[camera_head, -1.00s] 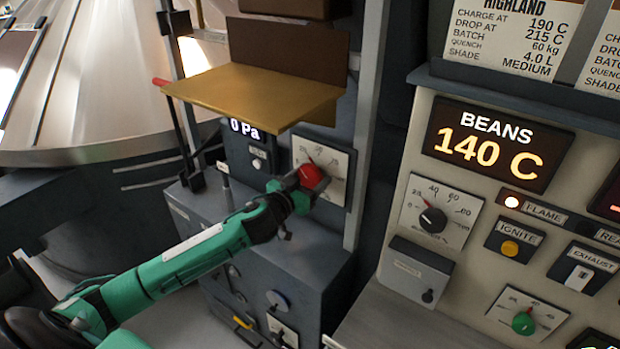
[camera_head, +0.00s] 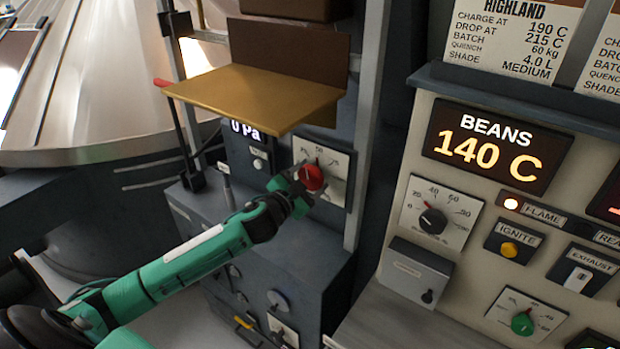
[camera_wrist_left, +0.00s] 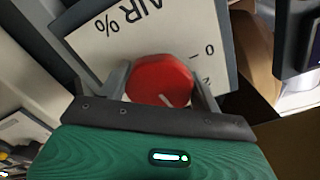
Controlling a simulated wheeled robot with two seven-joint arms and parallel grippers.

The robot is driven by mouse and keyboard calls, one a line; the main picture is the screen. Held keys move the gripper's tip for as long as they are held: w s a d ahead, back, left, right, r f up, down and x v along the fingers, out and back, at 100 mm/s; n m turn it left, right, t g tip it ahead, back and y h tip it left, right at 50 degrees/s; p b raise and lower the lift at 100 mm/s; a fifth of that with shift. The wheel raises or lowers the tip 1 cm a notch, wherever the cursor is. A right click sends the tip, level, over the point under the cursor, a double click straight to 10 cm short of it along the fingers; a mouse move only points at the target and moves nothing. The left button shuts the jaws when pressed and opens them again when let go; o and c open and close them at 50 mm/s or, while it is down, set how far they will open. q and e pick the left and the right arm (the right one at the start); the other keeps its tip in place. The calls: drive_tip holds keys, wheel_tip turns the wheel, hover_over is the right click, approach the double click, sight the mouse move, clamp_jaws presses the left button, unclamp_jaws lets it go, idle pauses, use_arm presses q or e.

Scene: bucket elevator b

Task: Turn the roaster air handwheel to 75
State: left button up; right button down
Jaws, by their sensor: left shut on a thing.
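A red handwheel (camera_head: 312,177) sits on a white dial plate (camera_head: 336,188) on the dark cabinet, under the tan shelf. My left gripper (camera_head: 300,183) is at the handwheel. In the left wrist view the red handwheel (camera_wrist_left: 160,80) lies between the two fingers of my left gripper (camera_wrist_left: 163,85), which is shut on it. The dial plate there (camera_wrist_left: 130,45) reads "AIR %" upside down, with a 0 at its right. In the head view the wheel's pointer is near the top of the scale, close to 50. My right gripper is not in view.
The tan shelf (camera_head: 255,95) juts out above the handwheel. A metal post (camera_head: 368,120) stands just right of the dial. The control panel (camera_head: 470,265) is further right, with a display (camera_head: 495,147) reading BEANS 140 C.

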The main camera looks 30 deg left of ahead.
use_arm(q)
drive_tip(key=m, duration=0.5)
drive_tip(key=shift+r+m+p, duration=0.15)
drive_tip(key=shift+m+p, duration=0.15)
drive_tip(key=shift+p, duration=0.05)
drive_tip(key=m, duration=0.5)
drive_tip(key=shift+a+p, duration=0.1)
drive_tip(key=shift+p, duration=0.25)
drive_tip(key=o, duration=1)
drive_tip(key=shift+s, duration=0.4)
drive_tip(key=shift+s+a+b, duration=0.3)
drive_tip(key=shift+s+b, duration=0.65)
drive_tip(key=shift+s, duration=1.2)
drive_tip(key=shift+s+a+b, duration=0.3)
drive_tip(key=shift+s+b, duration=0.65)
drive_tip(key=shift+s, duration=1.15)
drive_tip(key=shift+s+a+b, duration=0.3)
drive_tip(key=shift+s+b, duration=0.65)
drive_tip(key=shift+s, duration=1.2)
